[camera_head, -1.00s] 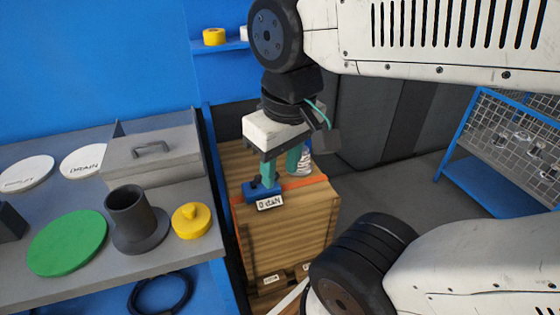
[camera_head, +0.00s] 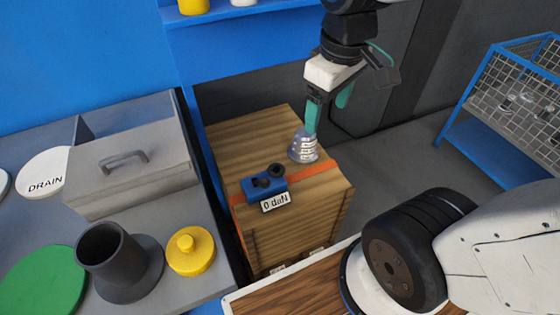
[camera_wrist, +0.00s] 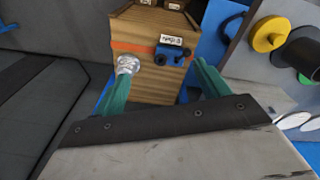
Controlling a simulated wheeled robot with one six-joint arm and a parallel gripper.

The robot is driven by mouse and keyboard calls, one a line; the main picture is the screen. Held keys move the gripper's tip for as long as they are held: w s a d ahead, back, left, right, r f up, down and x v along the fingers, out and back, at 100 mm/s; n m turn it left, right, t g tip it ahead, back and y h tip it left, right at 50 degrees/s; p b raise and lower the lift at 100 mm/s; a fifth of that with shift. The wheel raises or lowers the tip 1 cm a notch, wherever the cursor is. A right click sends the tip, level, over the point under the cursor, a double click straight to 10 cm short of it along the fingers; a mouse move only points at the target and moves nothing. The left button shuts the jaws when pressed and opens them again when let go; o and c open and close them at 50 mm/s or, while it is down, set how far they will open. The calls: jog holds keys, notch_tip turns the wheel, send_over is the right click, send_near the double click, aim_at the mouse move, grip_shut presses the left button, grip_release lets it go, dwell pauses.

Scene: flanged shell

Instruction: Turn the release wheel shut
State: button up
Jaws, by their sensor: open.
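A blue tensioner block (camera_head: 265,186) with black round knobs (camera_head: 268,178) sits on an orange strap across a wooden crate. A label on its front reads "0 daN". It also shows in the wrist view (camera_wrist: 172,54). I cannot tell which knob is the release wheel, or how far it is turned. My gripper (camera_head: 328,106) is open and empty, above the crate's far right side, apart from the block. In the wrist view its green fingers (camera_wrist: 160,82) stand wide apart, with the crate beyond them.
A clear ribbed object (camera_head: 303,148) stands on the crate (camera_head: 290,225) near my gripper's left finger. A grey bench (camera_head: 205,285) at left holds a toolbox (camera_head: 130,165), a dark flanged tube (camera_head: 115,262) and a yellow knobbed disc (camera_head: 190,252). A blue mesh rack (camera_head: 510,95) stands at right.

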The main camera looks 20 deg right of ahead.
jog(key=w+a+f+n, duration=0.1)
jog(key=w+f+n, duration=0.7)
jog(key=w+f, duration=0.25)
jog(key=n+g, duration=0.1)
jog(key=n, duration=0.7)
send_over(276, 169)
notch_tip(276, 169, down, 15)
jog(key=shift+f, duration=0.6)
notch_tip(276, 169, down, 8)
jog(key=shift+r, duration=0.15)
jog(key=c, duration=1)
